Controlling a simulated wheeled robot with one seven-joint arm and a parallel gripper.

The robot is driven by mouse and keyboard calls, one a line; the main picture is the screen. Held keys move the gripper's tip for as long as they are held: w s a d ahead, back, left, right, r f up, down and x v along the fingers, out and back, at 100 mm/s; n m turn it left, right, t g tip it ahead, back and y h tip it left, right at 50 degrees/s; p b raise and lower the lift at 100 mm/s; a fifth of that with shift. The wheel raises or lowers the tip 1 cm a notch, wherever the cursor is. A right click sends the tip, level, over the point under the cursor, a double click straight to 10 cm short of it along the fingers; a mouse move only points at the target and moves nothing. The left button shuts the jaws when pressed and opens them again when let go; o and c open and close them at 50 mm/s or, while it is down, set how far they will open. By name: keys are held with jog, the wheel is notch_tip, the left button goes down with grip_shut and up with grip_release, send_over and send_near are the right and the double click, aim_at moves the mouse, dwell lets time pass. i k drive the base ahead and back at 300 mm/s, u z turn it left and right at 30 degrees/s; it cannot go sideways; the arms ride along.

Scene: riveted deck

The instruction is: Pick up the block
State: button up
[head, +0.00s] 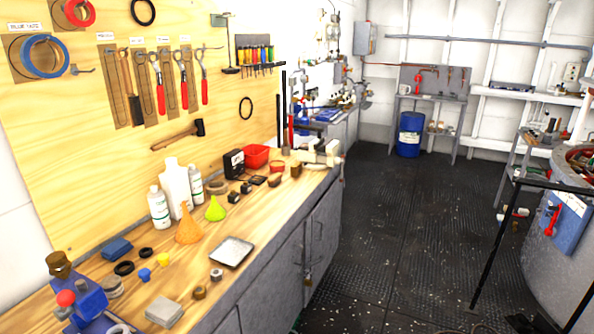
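Several small brown and dark block-like pieces lie on the wooden workbench (275,215), toward its far end. A brown upright block (296,169) stands near the vise. Another brown block (274,181) and a darker one (246,188) lie nearer. A pale grey, flat, block-like piece (164,311) lies near the bench's near end. I cannot tell which of these is the task's block. My gripper is not in view.
White bottles (176,187), orange (188,226) and green (215,209) funnels and a metal tray (232,251) crowd the bench. A grey vise (318,152) stands at its far end. The dark floor (400,230) is open on the right, before a black-railed round tank (565,250).

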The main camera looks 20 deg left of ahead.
aim_at(296, 170)
jog(key=z, duration=0.45)
jog(key=k, duration=0.55)
jog(key=z, duration=0.6)
jog(key=i, duration=1.1)
jog(key=u, duration=0.45)
jog(key=i, duration=2.35)
jog(key=u, duration=1.15)
jog(key=i, duration=1.05)
jog(key=u, duration=2.1)
jog(key=i, duration=1)
jog(key=u, duration=0.75)
jog(key=i, duration=0.55)
jog(key=u, duration=0.15)
